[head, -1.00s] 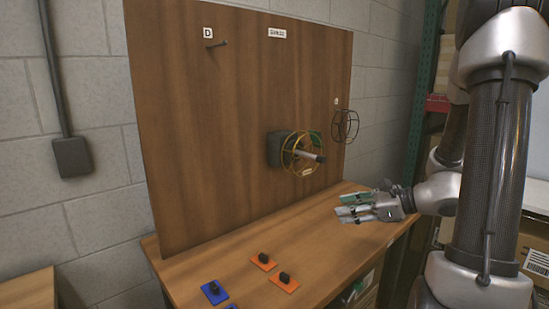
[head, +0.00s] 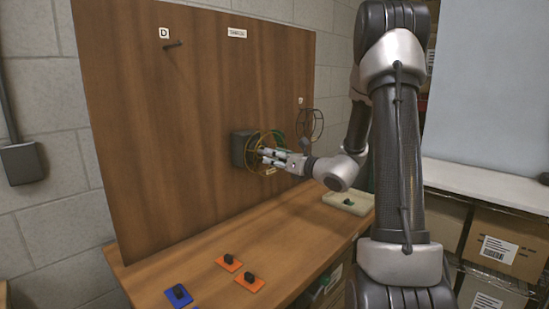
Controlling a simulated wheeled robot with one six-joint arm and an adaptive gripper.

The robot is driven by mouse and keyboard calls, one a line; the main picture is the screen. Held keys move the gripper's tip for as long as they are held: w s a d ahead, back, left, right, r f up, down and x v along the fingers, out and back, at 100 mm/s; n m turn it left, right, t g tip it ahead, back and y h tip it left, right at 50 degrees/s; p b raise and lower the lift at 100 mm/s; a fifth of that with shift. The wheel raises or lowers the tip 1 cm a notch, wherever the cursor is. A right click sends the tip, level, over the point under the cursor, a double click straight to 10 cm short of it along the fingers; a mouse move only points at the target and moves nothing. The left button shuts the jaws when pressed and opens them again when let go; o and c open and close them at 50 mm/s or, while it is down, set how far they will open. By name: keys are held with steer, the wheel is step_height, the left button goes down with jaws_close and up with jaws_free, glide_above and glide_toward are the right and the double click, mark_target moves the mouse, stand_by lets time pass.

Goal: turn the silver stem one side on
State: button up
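The silver stem (head: 269,151) sticks out from a dark grey box (head: 240,148) on the upright wooden board, inside a yellow wire cage (head: 254,137). My gripper (head: 276,158) reaches in from the right, with its fingers at the cage and around or beside the stem. The fingers overlap the stem's outer end in this view, so I cannot tell whether they touch it or how far they are closed.
A black wire cage (head: 310,124) hangs on the board to the right. A peg (head: 174,44) sits beside the D label. Orange plates (head: 228,263) and a blue plate (head: 179,295) with black knobs lie on the bench. A pale tray (head: 345,204) lies at its right end.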

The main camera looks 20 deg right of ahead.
steer(key=shift+w+a, duration=0.1)
steer(key=shift+w, duration=0.1)
steer(key=shift+c, duration=0.4)
jaws_close()
steer(key=shift+f+n, duration=0.15)
steer(key=shift+n, duration=0.15)
steer(key=n, duration=0.5)
steer(key=shift+f, duration=0.1)
steer(key=n, duration=0.6)
steer(key=shift+s+n, duration=0.1)
steer(key=shift+n, duration=0.2)
